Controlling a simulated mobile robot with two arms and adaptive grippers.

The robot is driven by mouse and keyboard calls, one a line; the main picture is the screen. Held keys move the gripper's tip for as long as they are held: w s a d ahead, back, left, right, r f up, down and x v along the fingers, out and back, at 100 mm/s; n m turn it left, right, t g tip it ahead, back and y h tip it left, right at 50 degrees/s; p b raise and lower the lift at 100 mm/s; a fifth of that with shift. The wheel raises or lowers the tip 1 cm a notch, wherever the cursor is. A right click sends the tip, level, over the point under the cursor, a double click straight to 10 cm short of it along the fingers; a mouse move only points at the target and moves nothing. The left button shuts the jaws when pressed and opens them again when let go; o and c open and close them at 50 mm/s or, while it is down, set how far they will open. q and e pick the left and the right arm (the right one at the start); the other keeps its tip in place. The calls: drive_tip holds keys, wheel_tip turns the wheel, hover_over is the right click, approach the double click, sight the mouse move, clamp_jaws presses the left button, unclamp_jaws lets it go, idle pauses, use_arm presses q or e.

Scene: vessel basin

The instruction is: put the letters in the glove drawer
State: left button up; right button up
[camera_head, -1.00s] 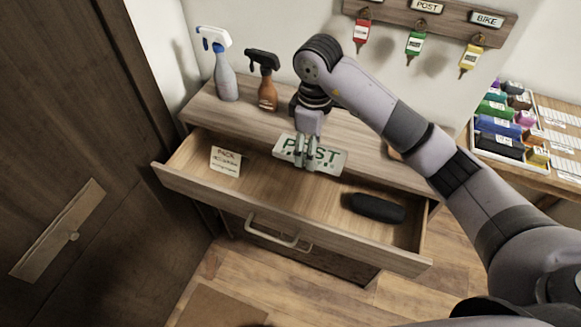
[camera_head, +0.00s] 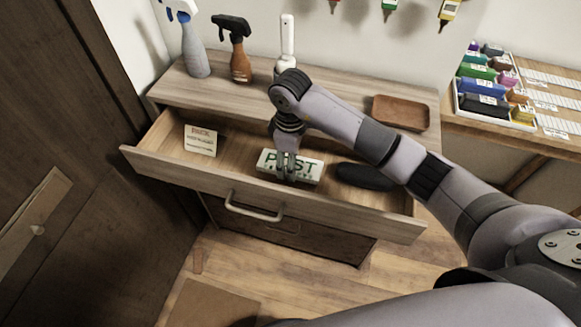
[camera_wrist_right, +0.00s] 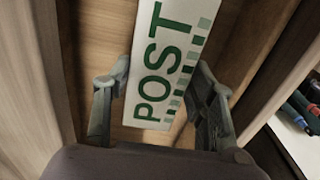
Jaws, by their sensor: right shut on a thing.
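The letters (camera_head: 306,170), a white block marked POST in green, are in my right gripper (camera_head: 286,174). They also show in the right wrist view (camera_wrist_right: 172,50), between the two fingers (camera_wrist_right: 157,110). The glove drawer (camera_head: 165,172) is pulled out from the cabinet. The letters are within the drawer's outline, low between its walls; I cannot tell whether they touch its floor. A dark glove-like thing (camera_head: 362,178) lies in the drawer to their right, partly behind my arm. My left gripper is not in view.
A small card (camera_head: 201,140) stands in the drawer's left part. Two spray bottles (camera_head: 193,50) (camera_head: 238,55), a white upright thing (camera_head: 287,40) and a brown tray (camera_head: 400,112) are on the cabinet top. A box of coloured items (camera_head: 490,90) is on the right table.

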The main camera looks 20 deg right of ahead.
wheel_tip(320, 180, down, 4)
drive_tip(key=shift+r, duration=0.25)
drive_tip(key=shift+f, duration=0.15)
drive_tip(key=o, duration=1.2)
wheel_tip(320, 180, up, 12)
drive_tip(key=shift+f+b, duration=0.25)
drive_tip(key=shift+b, duration=0.2)
drive_tip(key=shift+r, duration=0.4)
